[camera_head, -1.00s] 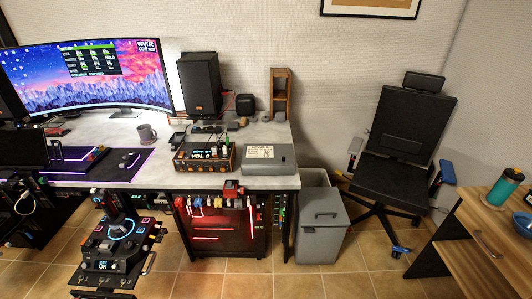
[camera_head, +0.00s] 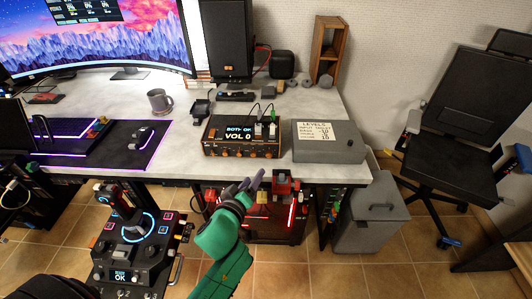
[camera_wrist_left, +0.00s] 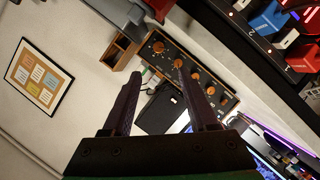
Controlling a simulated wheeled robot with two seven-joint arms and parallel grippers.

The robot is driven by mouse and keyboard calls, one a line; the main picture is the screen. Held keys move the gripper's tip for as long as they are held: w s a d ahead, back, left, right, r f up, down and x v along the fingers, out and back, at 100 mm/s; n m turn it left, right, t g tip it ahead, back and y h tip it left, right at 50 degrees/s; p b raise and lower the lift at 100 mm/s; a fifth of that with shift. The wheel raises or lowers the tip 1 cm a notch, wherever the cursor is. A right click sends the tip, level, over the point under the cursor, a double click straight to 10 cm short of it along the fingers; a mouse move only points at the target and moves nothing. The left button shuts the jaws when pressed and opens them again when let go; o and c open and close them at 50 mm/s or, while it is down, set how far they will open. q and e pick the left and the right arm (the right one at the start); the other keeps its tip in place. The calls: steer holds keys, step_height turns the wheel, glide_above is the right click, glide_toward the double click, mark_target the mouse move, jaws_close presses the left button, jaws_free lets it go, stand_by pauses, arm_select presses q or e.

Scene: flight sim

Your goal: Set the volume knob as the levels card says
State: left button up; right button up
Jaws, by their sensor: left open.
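The black audio unit (camera_head: 226,149) with wooden ends and orange knobs stands near the desk's front edge; its display reads "BOTH OK" and "VOL 0". Its row of orange knobs shows in the left wrist view (camera_wrist_left: 195,75), partly behind a finger; which one is the volume knob I cannot tell. The white levels card (camera_head: 315,133) lies on the grey box to the right; "LEVELS" is readable, the smaller lines only partly. My green left gripper (camera_head: 250,184) is in front of and below the unit, apart from it. Its fingers (camera_wrist_left: 158,82) are open and empty. My right gripper is not visible.
A speaker (camera_head: 228,40) stands behind, a mug (camera_head: 160,102) to the left. Below the desk edge, a red device (camera_head: 283,183) and a joystick panel (camera_head: 130,235) stick out. A grey bin (camera_head: 371,215) stands at the right.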

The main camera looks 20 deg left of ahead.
mark_target(269, 156)
arm_select(q)
steer(key=x, duration=1.2)
steer(key=shift+b, duration=0.4)
steer(key=shift+w+d+f, duration=0.1)
steer(key=shift+w+f, duration=0.05)
steer(key=shift+w, duration=0.4)
steer(key=c, duration=0.8)
jaws_close()
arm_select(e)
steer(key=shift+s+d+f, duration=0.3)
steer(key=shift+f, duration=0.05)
